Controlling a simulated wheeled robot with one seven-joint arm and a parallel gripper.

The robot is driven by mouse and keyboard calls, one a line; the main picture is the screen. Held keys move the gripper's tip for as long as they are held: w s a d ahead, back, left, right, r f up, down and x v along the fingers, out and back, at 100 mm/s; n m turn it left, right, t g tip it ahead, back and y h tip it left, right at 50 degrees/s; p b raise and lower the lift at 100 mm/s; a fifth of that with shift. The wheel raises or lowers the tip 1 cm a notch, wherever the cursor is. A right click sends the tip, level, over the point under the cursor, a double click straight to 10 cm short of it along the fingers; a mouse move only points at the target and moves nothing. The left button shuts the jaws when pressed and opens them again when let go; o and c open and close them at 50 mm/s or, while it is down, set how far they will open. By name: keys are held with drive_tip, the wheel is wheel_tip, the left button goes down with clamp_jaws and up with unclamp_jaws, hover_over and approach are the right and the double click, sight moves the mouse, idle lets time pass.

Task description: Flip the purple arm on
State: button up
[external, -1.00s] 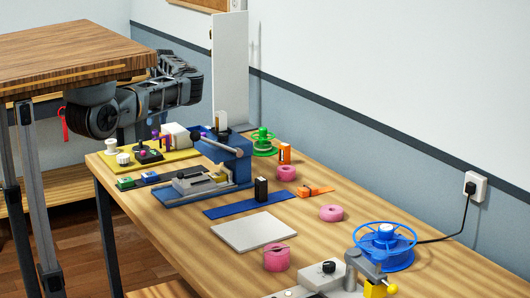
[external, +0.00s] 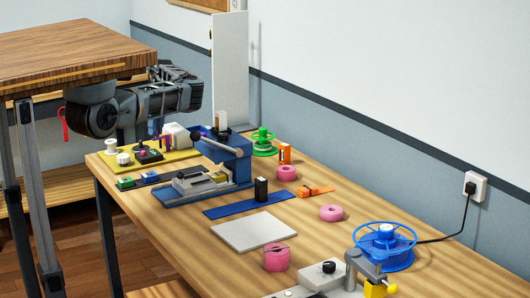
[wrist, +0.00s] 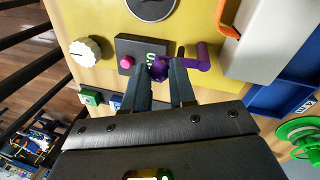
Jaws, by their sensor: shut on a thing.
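The purple arm (wrist: 159,71) has a round dark-purple end, which sits between the fingertips of my gripper (wrist: 160,68) in the wrist view. My gripper is shut on it. A purple bar (wrist: 195,61) shows just right of the fingers. A small dark box (wrist: 142,49) with a pink button and a green marking stands behind the fingers. In the external view, purple parts (external: 165,139) show on the yellow board below my forearm. My fingertips are hard to make out there, and I cannot tell the purple arm's exact tilt.
A white knob (wrist: 86,49) is left of the dark box on the yellow board (wrist: 97,20). A white block (wrist: 270,45) stands close on the right. The blue press (external: 222,155) is beside the board. A green spool (external: 263,143) stands farther back.

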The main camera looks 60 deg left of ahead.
clamp_jaws()
drive_tip(key=shift+a+r+m+p, duration=0.15)
drive_tip(key=shift+a+m+p, duration=0.1)
drive_tip(key=shift+m+p, duration=0.3)
drive_tip(key=shift+w+a+m+y, duration=0.1)
drive_tip(key=shift+a+m+y, duration=0.25)
drive_tip(key=shift+m, duration=0.8)
drive_tip(key=o, duration=0.7)
unclamp_jaws()
drive_tip(key=r, duration=0.2)
drive_tip(key=w+r, duration=0.1)
drive_tip(key=r, duration=0.4)
drive_tip(key=shift+w+r, duration=0.2)
drive_tip(key=shift+w, duration=0.05)
